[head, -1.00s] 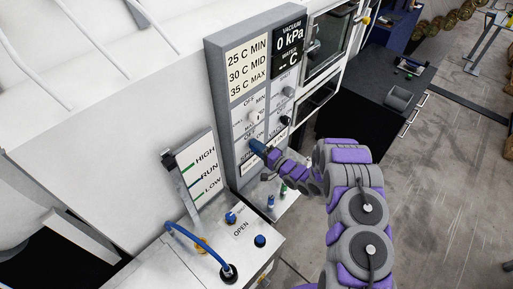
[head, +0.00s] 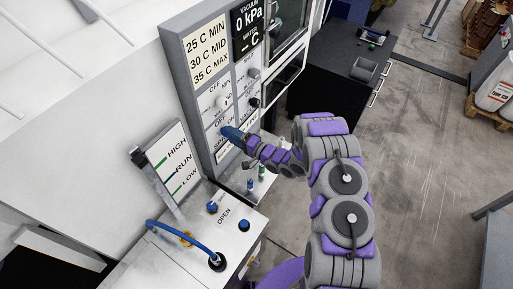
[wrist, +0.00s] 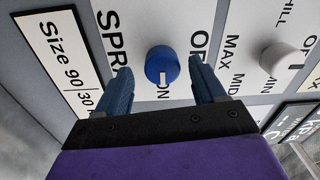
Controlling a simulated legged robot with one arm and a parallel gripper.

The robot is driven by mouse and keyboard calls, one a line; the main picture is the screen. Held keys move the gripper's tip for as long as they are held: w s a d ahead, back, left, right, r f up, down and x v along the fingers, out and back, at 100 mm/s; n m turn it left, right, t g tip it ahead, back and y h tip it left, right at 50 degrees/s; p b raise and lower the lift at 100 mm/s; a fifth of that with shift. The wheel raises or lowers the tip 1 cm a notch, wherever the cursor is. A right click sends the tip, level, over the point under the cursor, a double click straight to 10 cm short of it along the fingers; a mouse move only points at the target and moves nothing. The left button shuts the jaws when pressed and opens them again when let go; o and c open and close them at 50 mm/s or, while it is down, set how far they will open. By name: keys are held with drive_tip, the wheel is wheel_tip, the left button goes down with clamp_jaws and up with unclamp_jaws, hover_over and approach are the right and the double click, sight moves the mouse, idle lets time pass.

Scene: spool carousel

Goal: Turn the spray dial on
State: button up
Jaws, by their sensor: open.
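The spray dial is a round blue knob (wrist: 162,66) on the pale panel, beside the partly hidden lettering "SPR". A short white mark shows on its face, on the side where the letters "ON" show; "OF" shows to the right. My gripper (wrist: 160,72) is open in the wrist view, with one blue fingertip on each side of the knob. Gaps show between the fingers and the knob; the depth of the fingertips is hard to judge. In the head view my gripper (head: 231,134) is at the lower left of the control panel (head: 184,92) and hides the dial.
A white knob (wrist: 279,58) sits to the right of the spray dial in the wrist view. Below the panel is a metal counter (head: 190,262) with a blue hose (head: 182,236), blue knobs (head: 244,225) and a HIGH/RUN/LOW gauge (head: 176,165). A dark cabinet (head: 335,95) stands at the right.

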drive_tip(key=b+v, duration=0.1)
drive_tip(key=v, duration=1.4)
drive_tip(key=shift+b, duration=0.3)
drive_tip(key=shift+w, duration=0.15)
